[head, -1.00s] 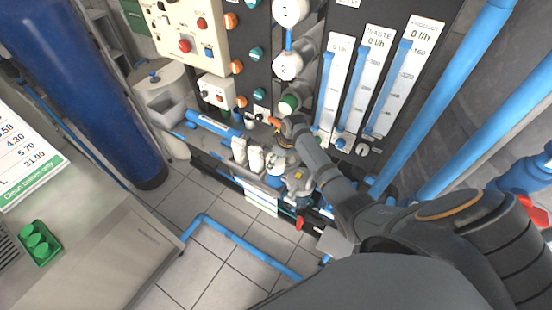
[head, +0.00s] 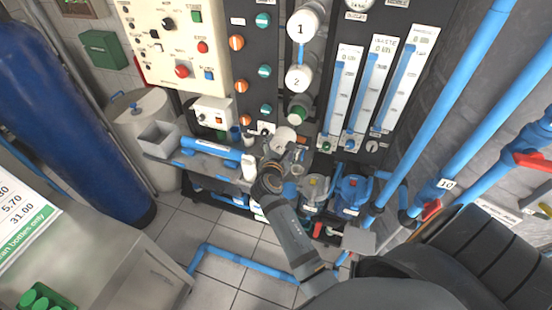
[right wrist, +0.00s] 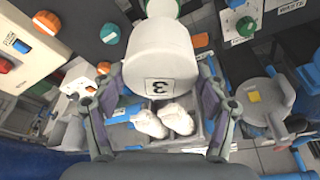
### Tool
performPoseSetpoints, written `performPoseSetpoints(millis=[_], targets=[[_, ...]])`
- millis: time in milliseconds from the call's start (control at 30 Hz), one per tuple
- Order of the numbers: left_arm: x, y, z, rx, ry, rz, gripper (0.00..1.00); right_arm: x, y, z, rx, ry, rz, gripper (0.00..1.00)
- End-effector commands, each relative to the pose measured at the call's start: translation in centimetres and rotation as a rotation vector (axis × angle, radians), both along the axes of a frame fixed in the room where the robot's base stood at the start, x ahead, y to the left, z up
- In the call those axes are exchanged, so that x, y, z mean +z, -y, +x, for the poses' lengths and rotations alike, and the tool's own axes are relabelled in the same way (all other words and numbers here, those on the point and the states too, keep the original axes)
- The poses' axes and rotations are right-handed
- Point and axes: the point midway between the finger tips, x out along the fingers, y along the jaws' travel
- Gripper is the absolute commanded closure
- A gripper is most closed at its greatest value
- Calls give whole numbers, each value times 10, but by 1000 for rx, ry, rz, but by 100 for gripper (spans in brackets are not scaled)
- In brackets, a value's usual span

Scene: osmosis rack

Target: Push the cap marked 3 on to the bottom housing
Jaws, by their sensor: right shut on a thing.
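The white cap marked 3 (right wrist: 160,62) fills the upper middle of the right wrist view, its number upside down. My right gripper (right wrist: 161,78) has a finger on each side of the cap and is shut on it. In the head view the white cap (head: 285,138) shows just below the bottom housing (head: 298,112), a pale tube with a green end. My right gripper (head: 278,158) is beneath the cap there. The cap looks apart from the housing, but the depth gap is unclear. My left gripper is not in view.
Caps marked 1 (head: 300,25) and 2 (head: 299,78) sit on the housings above. Flow tubes (head: 382,80) stand to the right, a control panel (head: 175,35) to the left.

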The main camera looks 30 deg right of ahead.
Motion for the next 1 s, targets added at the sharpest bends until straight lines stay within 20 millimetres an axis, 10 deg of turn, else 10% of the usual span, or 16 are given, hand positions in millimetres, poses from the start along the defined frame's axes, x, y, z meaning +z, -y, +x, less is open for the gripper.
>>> performPoseSetpoints(millis=[1000], targets=[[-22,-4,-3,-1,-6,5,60,6,52,43,5,16,-13,60]])
